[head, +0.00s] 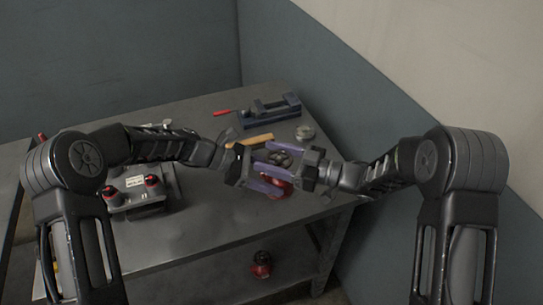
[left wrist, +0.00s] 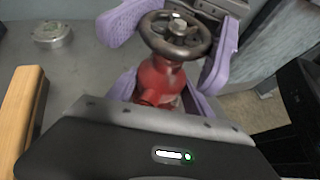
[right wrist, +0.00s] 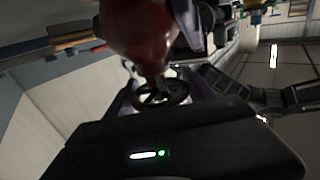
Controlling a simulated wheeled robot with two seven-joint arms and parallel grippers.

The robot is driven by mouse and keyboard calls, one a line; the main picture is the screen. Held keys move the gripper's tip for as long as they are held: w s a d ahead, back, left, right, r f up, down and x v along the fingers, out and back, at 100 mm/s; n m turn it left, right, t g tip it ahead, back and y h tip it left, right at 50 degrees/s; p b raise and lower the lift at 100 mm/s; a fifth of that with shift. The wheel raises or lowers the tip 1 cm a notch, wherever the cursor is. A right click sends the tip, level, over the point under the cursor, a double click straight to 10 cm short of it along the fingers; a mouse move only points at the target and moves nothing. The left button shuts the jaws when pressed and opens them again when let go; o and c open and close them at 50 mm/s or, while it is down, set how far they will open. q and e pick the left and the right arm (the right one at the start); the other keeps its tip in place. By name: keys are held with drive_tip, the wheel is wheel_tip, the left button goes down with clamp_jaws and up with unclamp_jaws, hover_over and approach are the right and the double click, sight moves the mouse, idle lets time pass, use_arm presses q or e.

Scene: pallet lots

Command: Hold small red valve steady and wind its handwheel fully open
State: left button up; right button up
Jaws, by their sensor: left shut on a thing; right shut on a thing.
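The small red valve (head: 279,187) is held in the air above the front right of the table, with its dark handwheel (head: 281,157) uppermost. My left gripper (head: 268,178) is shut on the valve's red body (left wrist: 160,82), with purple fingers on both sides. My right gripper (head: 282,160) comes in from the right and is shut on the handwheel, which also shows in the right wrist view (right wrist: 160,94). In the left wrist view, the spoked wheel (left wrist: 176,36) sits between the right gripper's purple fingers. The exact finger contacts are partly hidden.
A dark blue vise (head: 270,110) with a red handle stands at the table's back. A round metal piece (head: 305,132) and a wooden bar (head: 258,139) lie nearby. A grey box with red knobs (head: 134,188) stands left. Another red item (head: 261,264) lies on the lower shelf.

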drive_tip(key=shift+s+a, duration=0.1)
drive_tip(key=shift+a, duration=0.1)
idle(0.7)
drive_tip(key=o, duration=1.4)
drive_tip(key=shift+d, duration=0.1)
drive_tip(key=shift+c, duration=0.2)
drive_tip(key=shift+d, duration=0.15)
drive_tip(key=v, duration=1.1)
drive_tip(key=shift+d, duration=0.35)
